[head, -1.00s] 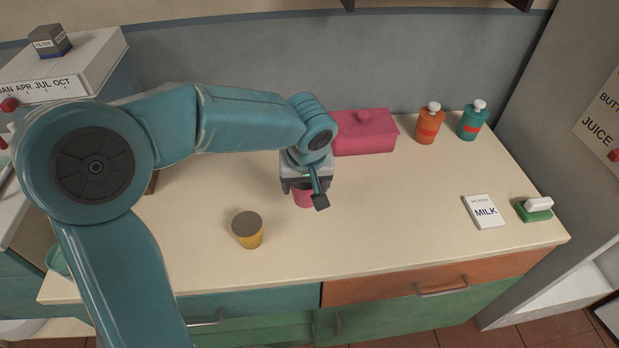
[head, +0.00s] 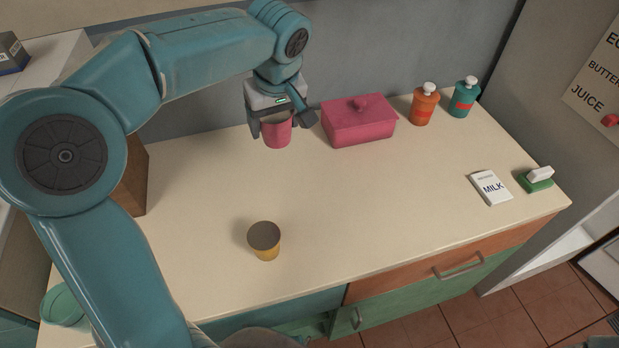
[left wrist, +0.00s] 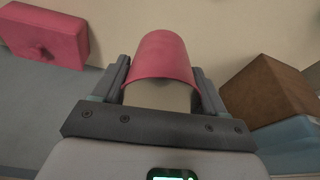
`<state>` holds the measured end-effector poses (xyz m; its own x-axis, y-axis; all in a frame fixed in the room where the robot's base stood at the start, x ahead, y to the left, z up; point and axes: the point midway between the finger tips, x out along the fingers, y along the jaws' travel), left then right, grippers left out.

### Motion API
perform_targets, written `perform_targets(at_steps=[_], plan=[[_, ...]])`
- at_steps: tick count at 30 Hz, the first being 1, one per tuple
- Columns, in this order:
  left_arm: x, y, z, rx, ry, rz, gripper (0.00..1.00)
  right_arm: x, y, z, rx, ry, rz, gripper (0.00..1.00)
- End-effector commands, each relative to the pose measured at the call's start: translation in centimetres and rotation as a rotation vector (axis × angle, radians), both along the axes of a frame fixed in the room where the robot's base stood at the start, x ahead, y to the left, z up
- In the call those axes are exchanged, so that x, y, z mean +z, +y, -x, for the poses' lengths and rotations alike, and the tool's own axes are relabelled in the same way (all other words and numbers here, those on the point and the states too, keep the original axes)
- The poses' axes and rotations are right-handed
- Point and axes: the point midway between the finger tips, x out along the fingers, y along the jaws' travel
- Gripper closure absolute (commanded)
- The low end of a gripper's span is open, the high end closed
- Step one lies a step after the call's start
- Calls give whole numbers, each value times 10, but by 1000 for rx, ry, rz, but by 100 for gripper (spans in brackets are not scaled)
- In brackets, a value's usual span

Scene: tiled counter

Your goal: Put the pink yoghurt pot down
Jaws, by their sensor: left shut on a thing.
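The pink yoghurt pot (head: 278,132) is held between the fingers of my left gripper (head: 283,122), to the left of the pink lidded box. In the head view it looks upright, and it seems to be held above the counter (head: 340,215), though its exact height is hard to tell. In the left wrist view the pot (left wrist: 164,58) fills the space between the two fingers. My right gripper is not in view.
The pink box (head: 358,122), an orange bottle (head: 424,105) and a teal bottle (head: 463,100) stand at the back. A MILK booklet (head: 490,188) lies at the right. The middle counter is clear.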

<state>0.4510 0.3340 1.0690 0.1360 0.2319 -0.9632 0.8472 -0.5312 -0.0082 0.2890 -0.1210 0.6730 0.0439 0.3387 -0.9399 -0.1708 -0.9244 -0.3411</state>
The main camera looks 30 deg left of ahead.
Motion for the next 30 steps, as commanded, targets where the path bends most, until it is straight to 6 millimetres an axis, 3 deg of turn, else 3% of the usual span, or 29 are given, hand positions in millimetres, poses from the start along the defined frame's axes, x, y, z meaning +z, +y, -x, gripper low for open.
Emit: perform_targets(at_steps=[5, 15, 30], plan=[[-30, 4, 4, 19, 8, -1, 69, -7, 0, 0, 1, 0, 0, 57], [-127, 3, 3, 18, 8, -2, 68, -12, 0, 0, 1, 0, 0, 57], [-196, 6, 2, 16, 5, -1, 68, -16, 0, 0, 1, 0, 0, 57]])
